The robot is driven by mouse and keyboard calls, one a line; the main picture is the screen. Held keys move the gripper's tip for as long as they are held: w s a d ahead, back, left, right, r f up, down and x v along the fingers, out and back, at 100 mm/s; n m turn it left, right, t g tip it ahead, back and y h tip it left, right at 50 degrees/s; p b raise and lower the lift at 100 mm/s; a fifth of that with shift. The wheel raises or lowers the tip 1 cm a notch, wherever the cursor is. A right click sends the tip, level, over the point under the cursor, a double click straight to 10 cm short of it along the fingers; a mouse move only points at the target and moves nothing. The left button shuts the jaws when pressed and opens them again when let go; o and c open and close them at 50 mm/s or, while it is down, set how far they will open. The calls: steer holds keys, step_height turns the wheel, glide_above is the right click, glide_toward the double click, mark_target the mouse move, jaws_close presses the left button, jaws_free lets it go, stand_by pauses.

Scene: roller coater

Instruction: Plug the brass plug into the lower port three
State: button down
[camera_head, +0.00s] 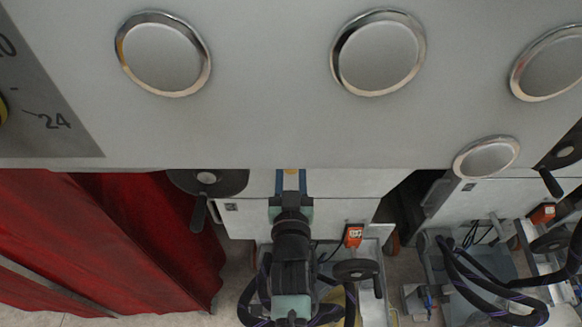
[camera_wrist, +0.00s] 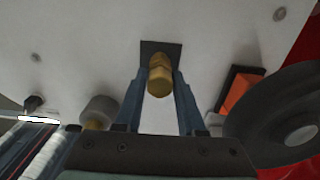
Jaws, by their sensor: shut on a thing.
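The brass plug (camera_wrist: 160,80) is between the two blue fingers of my gripper (camera_wrist: 160,88) in the wrist view. The fingers are shut on it. Its far end overlaps a dark square port plate (camera_wrist: 147,46) on the pale panel. I cannot tell whether the tip is inside the port, touching it or just short of it. The port is hidden there under the upper housing.
An orange-red box (camera_wrist: 238,90) and a dark handwheel (camera_wrist: 285,115) stand close to the right of my gripper in the wrist view. A grey round knob (camera_wrist: 99,110) is to the left. In the head view a red curtain (camera_head: 90,240) hangs left, and the grey housing (camera_head: 270,130) overhangs above.

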steer(key=shift+w, duration=0.3)
steer(key=shift+c, duration=2.1)
jaws_free()
steer(key=shift+s+f+b, duration=0.2)
steer(key=shift+s+b, duration=0.15)
steer(key=shift+s, duration=0.15)
steer(key=s+b, duration=0.4)
steer(key=s, duration=0.8)
steer(key=shift+r+b, duration=0.25)
steer(key=shift+b, duration=0.15)
